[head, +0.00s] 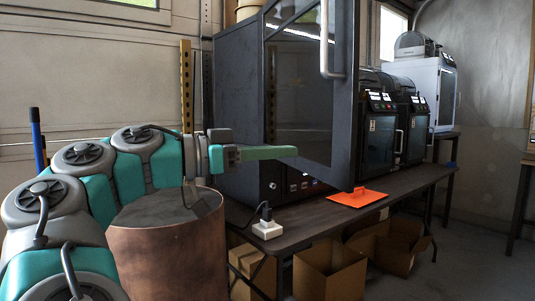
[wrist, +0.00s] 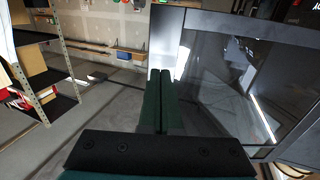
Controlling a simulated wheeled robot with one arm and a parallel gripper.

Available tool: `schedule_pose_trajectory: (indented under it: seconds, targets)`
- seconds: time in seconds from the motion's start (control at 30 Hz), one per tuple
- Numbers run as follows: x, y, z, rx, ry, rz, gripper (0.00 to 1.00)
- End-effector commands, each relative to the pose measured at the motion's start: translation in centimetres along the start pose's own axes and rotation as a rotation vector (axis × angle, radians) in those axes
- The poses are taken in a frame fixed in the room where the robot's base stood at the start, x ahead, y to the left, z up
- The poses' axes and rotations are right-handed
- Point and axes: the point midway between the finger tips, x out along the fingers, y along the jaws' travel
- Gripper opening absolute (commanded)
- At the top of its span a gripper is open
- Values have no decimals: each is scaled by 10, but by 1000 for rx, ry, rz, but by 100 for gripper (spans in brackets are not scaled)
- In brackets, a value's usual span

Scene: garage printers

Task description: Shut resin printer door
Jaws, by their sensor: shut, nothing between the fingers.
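The resin printer (head: 235,115) is a large dark cabinet on the table. Its door (head: 345,110), a dark frame with a glass panel and a pale vertical bar handle (head: 326,40), stands swung open toward me. In the wrist view the glass door (wrist: 245,85) fills the right side. My gripper (head: 296,151) is shut and empty, its green fingers pointing right in front of the cabinet, near the lower part of the door.
An orange sheet (head: 358,198) and a white socket block (head: 267,229) lie on the table (head: 400,190). More dark printers (head: 378,140) stand to the right. A copper-coloured drum (head: 165,255) stands below my arm. Cardboard boxes (head: 330,275) sit under the table. The wrist view shows a shelf rack (wrist: 35,75).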

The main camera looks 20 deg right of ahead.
Motion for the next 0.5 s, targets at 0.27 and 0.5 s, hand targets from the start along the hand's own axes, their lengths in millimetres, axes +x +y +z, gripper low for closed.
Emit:
schedule_pose_trajectory:
  seconds: [0.27, 0.5]
  targets:
    - [45, 1, 0, -3, -5, 6, 0]
    - [79, 0, 0, -1, -6, 2, 0]
